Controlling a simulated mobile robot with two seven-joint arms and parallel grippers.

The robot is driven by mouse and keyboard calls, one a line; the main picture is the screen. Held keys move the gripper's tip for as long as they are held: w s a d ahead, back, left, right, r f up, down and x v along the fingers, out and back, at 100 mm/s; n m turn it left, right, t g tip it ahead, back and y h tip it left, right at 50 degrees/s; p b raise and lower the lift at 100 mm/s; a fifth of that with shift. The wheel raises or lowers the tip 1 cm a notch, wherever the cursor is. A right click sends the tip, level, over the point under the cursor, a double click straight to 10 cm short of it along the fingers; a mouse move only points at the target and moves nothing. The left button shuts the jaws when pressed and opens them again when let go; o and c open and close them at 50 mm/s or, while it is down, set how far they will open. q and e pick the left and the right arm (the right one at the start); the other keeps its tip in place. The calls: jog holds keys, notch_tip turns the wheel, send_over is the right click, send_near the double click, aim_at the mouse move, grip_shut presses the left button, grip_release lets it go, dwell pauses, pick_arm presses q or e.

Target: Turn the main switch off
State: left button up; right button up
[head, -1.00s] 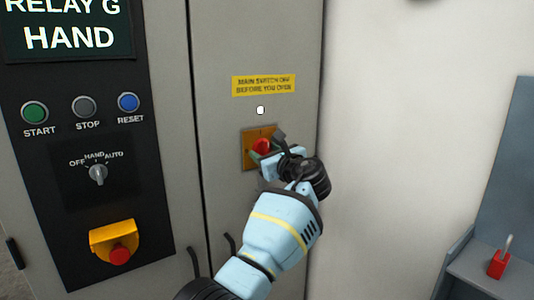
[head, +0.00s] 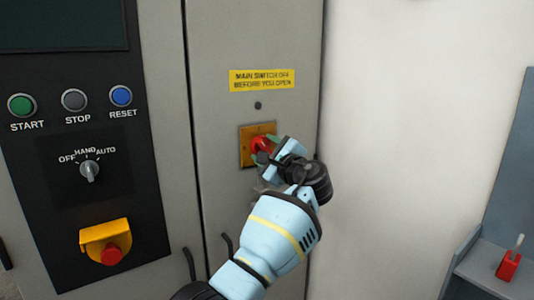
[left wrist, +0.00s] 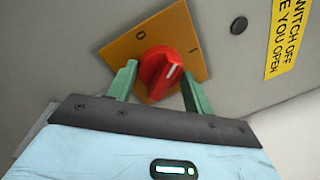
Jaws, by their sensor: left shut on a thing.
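The main switch is a red knob (head: 261,146) on a square orange plate (head: 244,148) on the grey cabinet door. In the left wrist view the red knob (left wrist: 158,70) sits between my two green fingers, and the plate (left wrist: 186,30) carries a "0" and an "I". A white mark shows on the upper right of the knob; I cannot tell exactly which sign it points to. My left gripper (head: 270,148) is shut on the knob, its body tilted. The small lamp (head: 258,105) above the plate is dark. My right gripper is not in view.
A yellow label (head: 262,80) is above the switch. To the left is a black panel with buttons, a selector (head: 89,171), a red stop button (head: 111,254) and a blank display (head: 62,24). A red padlock (head: 508,266) is on a grey shelf at right.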

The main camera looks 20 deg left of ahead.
pick_arm(q)
jog(key=n, duration=0.1)
jog(key=n+b, duration=0.1)
jog(key=n, duration=0.1)
jog(key=shift+w+f, duration=0.1)
jog(key=shift+f, duration=0.15)
jog(key=n+b, duration=0.1)
jog(key=n, duration=0.2)
jog(key=shift+y+b, duration=0.3)
jog(key=n+b, duration=0.1)
jog(key=n, duration=0.2)
jog(key=shift+d+r+g+y, duration=0.1)
jog(key=shift+r+g+y, duration=0.05)
jog(key=shift+g+y, duration=0.15)
jog(key=shift+r+n+b, duration=0.15)
jog(key=shift+n+b, duration=0.5)
jog(key=shift+n, duration=0.45)
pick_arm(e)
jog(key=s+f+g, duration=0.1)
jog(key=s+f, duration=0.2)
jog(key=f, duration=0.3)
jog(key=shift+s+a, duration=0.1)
pick_arm(q)
jog(key=o, duration=1)
